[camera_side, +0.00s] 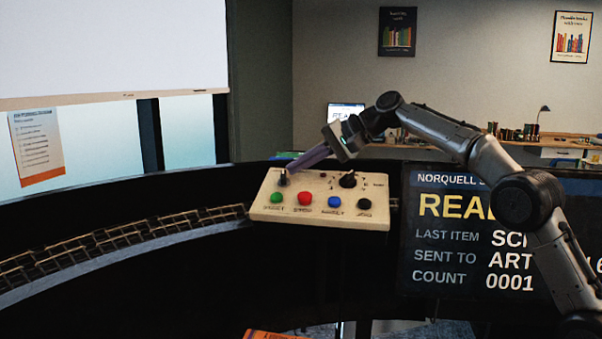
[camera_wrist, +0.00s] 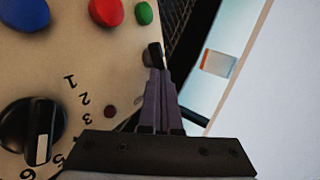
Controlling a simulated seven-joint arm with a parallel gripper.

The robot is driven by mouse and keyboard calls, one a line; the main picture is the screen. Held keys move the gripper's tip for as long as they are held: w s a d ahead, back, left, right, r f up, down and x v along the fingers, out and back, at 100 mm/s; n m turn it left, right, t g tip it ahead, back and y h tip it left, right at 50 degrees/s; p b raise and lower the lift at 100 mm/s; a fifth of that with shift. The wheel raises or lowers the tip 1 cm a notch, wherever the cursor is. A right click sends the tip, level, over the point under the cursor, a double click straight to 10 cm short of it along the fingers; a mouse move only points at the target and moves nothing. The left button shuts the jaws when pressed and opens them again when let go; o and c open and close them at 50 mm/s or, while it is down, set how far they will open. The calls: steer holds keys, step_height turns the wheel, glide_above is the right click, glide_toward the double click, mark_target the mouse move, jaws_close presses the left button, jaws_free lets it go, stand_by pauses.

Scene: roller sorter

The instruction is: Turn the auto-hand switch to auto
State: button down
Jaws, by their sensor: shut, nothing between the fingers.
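The cream control panel (camera_side: 320,217) carries a small black switch (camera_side: 283,178) at its upper left, which I take to be the auto-hand switch. My gripper (camera_side: 290,168) reaches down from the right, its purple fingers shut, with the tips at this switch. In the wrist view the shut fingertips (camera_wrist: 157,72) sit right at the black switch top (camera_wrist: 153,53) and partly hide it. I cannot tell whether they touch it. The switch's labels and its setting cannot be read.
A black rotary knob (camera_side: 348,180) with numbers around it sits at the panel's upper right. Green (camera_side: 277,197), red (camera_side: 305,198), blue (camera_side: 334,202) and black (camera_side: 363,203) buttons line the front. A roller track (camera_side: 120,238) runs left. A display (camera_side: 440,240) stands right.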

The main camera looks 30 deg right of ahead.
steer(key=shift+w+r, duration=0.15)
steer(key=shift+w, duration=0.4)
stand_by(0.4)
